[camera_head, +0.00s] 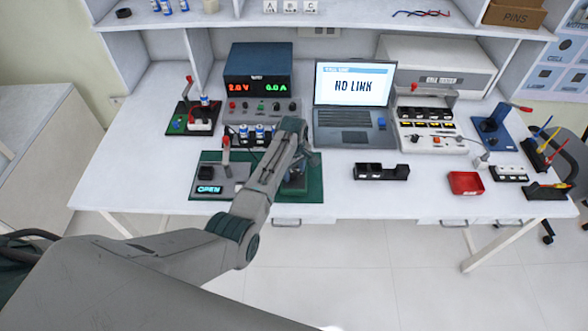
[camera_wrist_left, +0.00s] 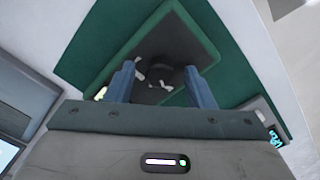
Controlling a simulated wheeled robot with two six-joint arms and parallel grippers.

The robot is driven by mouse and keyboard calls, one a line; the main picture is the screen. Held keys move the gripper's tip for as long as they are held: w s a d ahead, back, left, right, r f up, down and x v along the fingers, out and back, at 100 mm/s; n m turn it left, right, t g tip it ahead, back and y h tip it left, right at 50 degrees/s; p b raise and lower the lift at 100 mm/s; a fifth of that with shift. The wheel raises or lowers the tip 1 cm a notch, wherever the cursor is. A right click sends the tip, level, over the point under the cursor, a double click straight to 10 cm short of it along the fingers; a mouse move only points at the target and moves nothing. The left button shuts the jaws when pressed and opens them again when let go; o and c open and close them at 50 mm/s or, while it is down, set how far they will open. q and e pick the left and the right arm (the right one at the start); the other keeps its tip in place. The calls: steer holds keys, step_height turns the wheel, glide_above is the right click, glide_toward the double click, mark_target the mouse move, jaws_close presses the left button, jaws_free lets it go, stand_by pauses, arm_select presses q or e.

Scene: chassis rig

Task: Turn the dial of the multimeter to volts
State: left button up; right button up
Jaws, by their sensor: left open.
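The multimeter, with a green rim and dark grey face, shows in the left wrist view (camera_wrist_left: 178,38), lying on a green mat (camera_wrist_left: 92,62). Its dark round dial (camera_wrist_left: 165,76) has a few white marks near it. My left gripper (camera_wrist_left: 163,88) is open, its two blue fingers on either side of the dial; whether they touch it I cannot tell. In the head view my left gripper (camera_head: 294,184) is over the right part of the green mat (camera_head: 312,192), and my arm hides most of the multimeter. The dial's pointer is not readable. My right gripper is not in view.
A grey box with an "OPEN" display (camera_head: 209,189) sits left of my gripper. Behind stand a power supply (camera_head: 257,72) and a laptop reading "NO LINK" (camera_head: 352,90). A black holder (camera_head: 381,172) and red tray (camera_head: 465,183) lie right. The front table between them is clear.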

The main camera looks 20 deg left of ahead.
arm_select(q)
steer(key=shift+f, duration=0.1)
steer(key=c, duration=1)
steer(key=shift+m+p, duration=0.65)
steer(key=shift+m, duration=0.05)
steer(key=shift+m+p, duration=0.65)
steer(key=shift+m, duration=0.55)
steer(key=m+p, duration=0.1)
steer(key=m, duration=0.3)
steer(key=shift+m+p, duration=0.35)
steer(key=shift+m, duration=0.05)
